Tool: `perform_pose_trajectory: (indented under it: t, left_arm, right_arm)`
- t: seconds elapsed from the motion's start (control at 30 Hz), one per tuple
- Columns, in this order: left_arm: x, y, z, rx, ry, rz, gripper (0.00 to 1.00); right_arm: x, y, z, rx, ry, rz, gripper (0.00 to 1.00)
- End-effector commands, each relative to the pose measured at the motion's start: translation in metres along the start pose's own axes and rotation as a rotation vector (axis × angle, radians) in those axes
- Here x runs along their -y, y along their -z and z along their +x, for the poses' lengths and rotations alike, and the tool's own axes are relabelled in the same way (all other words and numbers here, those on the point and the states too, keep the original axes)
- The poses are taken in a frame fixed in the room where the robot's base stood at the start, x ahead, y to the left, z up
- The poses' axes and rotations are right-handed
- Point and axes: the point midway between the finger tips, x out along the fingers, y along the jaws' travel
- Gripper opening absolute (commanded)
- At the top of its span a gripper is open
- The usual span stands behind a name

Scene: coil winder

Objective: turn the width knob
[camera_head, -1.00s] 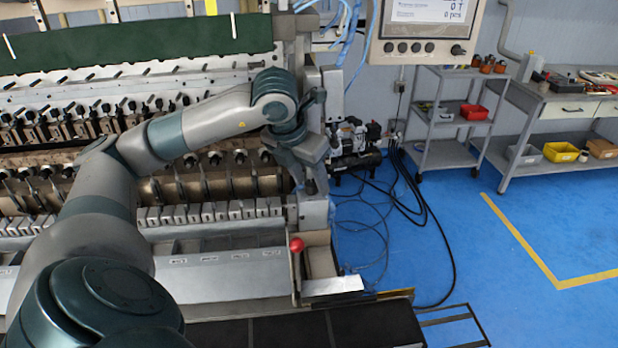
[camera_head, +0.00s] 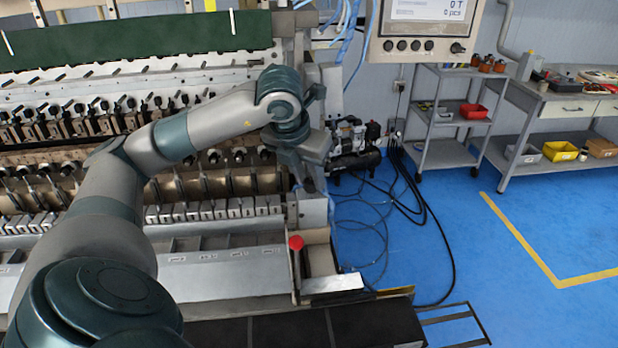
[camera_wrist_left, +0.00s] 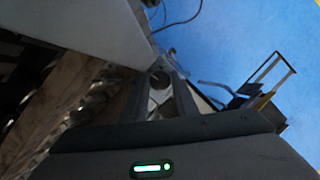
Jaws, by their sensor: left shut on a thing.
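My left gripper (camera_head: 312,182) is at the right end frame of the coil winder, pointing down. In the left wrist view its two fingers (camera_wrist_left: 166,98) are close together, shut around a small dark round knob (camera_wrist_left: 159,78), which I take for the width knob. In the head view the knob is hidden behind the gripper and wrist. The knob's marking and angle cannot be read. My right gripper is not in view.
A lever with a red ball (camera_head: 296,242) stands below the gripper on the machine front. A control panel (camera_head: 425,32) hangs at upper right. A grey cart (camera_head: 446,118), a workbench (camera_head: 560,98) and loose cables (camera_head: 425,215) stand or lie to the right. Blue floor there is mostly clear.

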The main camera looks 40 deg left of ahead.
Motion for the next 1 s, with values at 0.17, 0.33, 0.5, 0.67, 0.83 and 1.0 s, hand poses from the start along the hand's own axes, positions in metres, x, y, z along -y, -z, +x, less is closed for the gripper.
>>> perform_pose_trajectory:
  t: [0.17, 0.33, 0.5, 0.67, 0.83, 1.0]
  left_arm:
    - [0.002, 0.0, 0.001, 0.001, -0.044, -0.11, 0.04]
    - [0.003, -0.001, -0.001, 0.001, -0.102, -0.246, 0.04]
    - [0.004, -0.002, -0.004, -0.001, -0.161, -0.383, 0.04]
    - [0.004, -0.003, -0.005, -0.001, -0.208, -0.496, 0.04]
    - [0.005, -0.003, -0.004, -0.002, -0.248, -0.594, 0.04]
    - [0.005, -0.003, -0.002, -0.001, -0.275, -0.661, 0.04]
  right_arm:
    - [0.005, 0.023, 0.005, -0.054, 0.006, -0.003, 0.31]
    - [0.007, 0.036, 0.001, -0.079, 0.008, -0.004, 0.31]
    - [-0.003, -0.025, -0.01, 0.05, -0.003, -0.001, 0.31]
    - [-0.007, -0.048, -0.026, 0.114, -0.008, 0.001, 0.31]
    - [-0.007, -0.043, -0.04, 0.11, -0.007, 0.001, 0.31]
    - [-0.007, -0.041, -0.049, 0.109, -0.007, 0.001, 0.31]
